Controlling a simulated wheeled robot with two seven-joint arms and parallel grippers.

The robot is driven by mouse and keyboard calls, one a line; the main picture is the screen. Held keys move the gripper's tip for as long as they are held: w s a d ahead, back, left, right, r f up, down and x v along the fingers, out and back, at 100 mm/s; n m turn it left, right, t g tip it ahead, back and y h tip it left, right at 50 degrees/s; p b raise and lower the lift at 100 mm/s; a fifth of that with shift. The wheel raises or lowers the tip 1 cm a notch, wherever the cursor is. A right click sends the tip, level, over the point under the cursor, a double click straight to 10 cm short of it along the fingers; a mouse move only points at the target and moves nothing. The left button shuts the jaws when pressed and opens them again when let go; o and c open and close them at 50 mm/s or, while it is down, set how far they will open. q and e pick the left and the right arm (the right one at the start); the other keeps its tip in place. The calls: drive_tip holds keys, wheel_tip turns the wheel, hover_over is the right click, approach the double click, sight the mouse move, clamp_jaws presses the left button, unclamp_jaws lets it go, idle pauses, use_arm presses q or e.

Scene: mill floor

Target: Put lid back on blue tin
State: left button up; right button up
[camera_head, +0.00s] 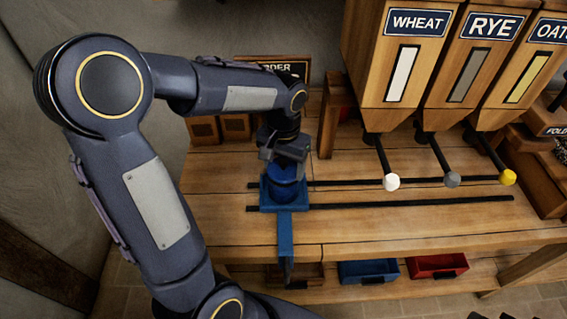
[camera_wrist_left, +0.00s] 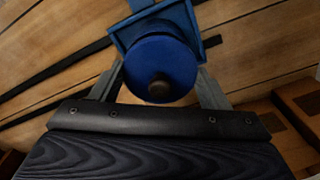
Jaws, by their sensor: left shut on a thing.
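My left gripper (camera_head: 284,158) reaches down from above over the blue tin (camera_head: 283,190) on the workbench. The tin stands upright on a square blue holder (camera_head: 270,208). In the left wrist view the round blue lid (camera_wrist_left: 155,58) with its dark knob (camera_wrist_left: 159,89) lies between the two fingers (camera_wrist_left: 158,90). The gripper is shut on the lid. The lid is over the tin, but I cannot tell whether it touches the rim. The lid hides the tin's mouth. Dark tips at the bottom right edge of the head view may be my right gripper; its jaws are not clear.
Wooden hoppers marked WHEAT (camera_head: 419,22), RYE (camera_head: 491,26) and OAT (camera_head: 549,33) stand at the back right, with levers jutting forward. Dark rails (camera_head: 420,204) cross the bench (camera_head: 400,228). A blue bin (camera_head: 368,270) and red bin (camera_head: 437,265) sit below.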

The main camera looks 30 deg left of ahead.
use_arm(q)
drive_tip(key=shift+f, duration=0.1)
idle(0.7)
drive_tip(key=o, duration=1.1)
drive_tip(key=shift+o, duration=0.3)
drive_tip(key=shift+r+p, duration=2.9)
drive_tip(key=shift+r, duration=0.65)
clamp_jaws()
